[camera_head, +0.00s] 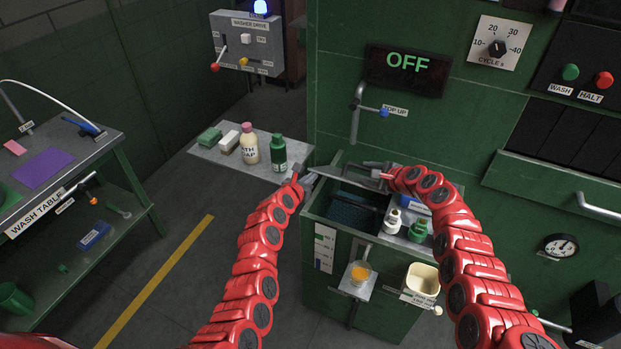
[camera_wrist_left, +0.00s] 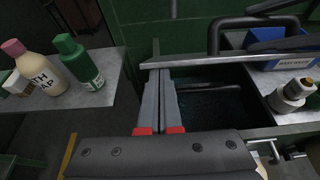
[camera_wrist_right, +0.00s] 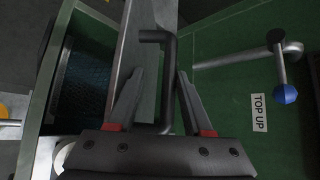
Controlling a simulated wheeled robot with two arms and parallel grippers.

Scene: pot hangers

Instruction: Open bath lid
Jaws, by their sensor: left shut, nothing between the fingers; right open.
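The bath (camera_head: 312,208) is a green tank with dark mesh-like contents showing inside. Its grey lid (camera_head: 345,178) shows as a narrow strip along the back of the opening, tilted up. The lid (camera_wrist_right: 128,60) has a black bar handle (camera_wrist_right: 168,85). My right gripper (camera_head: 376,174) is open, with the handle between its fingers in the right wrist view (camera_wrist_right: 160,80). My left gripper (camera_head: 303,172) is shut and empty at the bath's left rim. In the left wrist view its fingertips (camera_wrist_left: 164,75) are close to the lid's left end; contact is unclear.
A side shelf (camera_head: 215,153) at the left holds a soap bottle (camera_head: 249,145), a green bottle (camera_head: 279,153) and blocks. Small bottles (camera_head: 393,222) stand on the bath's right side. A top-up pipe (camera_head: 355,115) rises behind.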

